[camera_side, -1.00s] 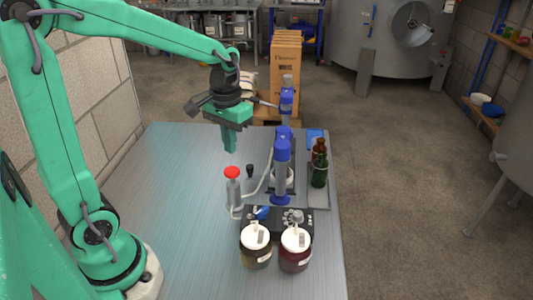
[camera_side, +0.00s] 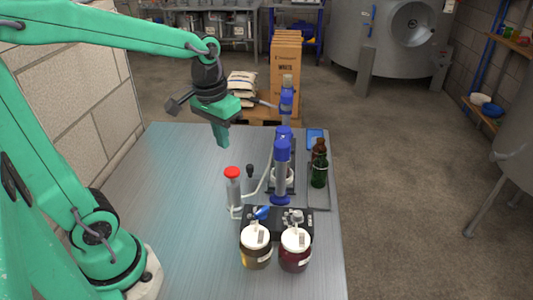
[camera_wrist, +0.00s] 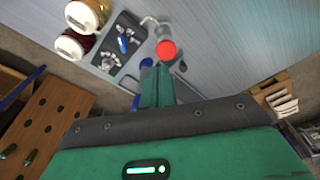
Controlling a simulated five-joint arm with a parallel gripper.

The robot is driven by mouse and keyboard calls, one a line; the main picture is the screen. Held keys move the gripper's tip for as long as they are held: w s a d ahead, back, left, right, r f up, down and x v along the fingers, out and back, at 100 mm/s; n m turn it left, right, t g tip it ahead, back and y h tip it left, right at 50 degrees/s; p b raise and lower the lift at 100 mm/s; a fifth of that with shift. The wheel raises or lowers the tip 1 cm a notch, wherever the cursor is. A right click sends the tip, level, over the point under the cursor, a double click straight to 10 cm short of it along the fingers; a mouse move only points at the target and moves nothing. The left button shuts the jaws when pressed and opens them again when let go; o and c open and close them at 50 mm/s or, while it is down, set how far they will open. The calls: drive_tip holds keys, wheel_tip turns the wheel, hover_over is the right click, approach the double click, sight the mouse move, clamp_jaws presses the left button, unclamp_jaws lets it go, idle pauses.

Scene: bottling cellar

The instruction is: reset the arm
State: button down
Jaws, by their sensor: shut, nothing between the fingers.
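My gripper (camera_side: 222,141) is shut and empty. It hangs in the air above the far part of the metal table (camera_side: 180,190), to the left of the blue-capped columns (camera_side: 282,170). In the wrist view its closed green fingers (camera_wrist: 158,85) point toward a red-topped cylinder (camera_wrist: 166,49). That red-topped cylinder (camera_side: 233,188) stands on the table nearer the side camera than my gripper, apart from it.
Two white-lidded jars (camera_side: 256,246) (camera_side: 295,249) stand at the table's front right, by a black unit (camera_side: 278,222). Brown and green bottles (camera_side: 319,170) stand at the right edge. Cardboard boxes (camera_side: 286,75) are behind. The table's left side is clear.

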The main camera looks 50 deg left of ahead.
drive_tip(key=s+d+r+m+t, duration=0.2)
drive_tip(key=s+d+t, duration=0.1)
drive_tip(key=s, duration=0.5)
drive_tip(key=shift+r+t, duration=0.35)
drive_tip(key=shift+t, duration=0.25)
idle(1.2)
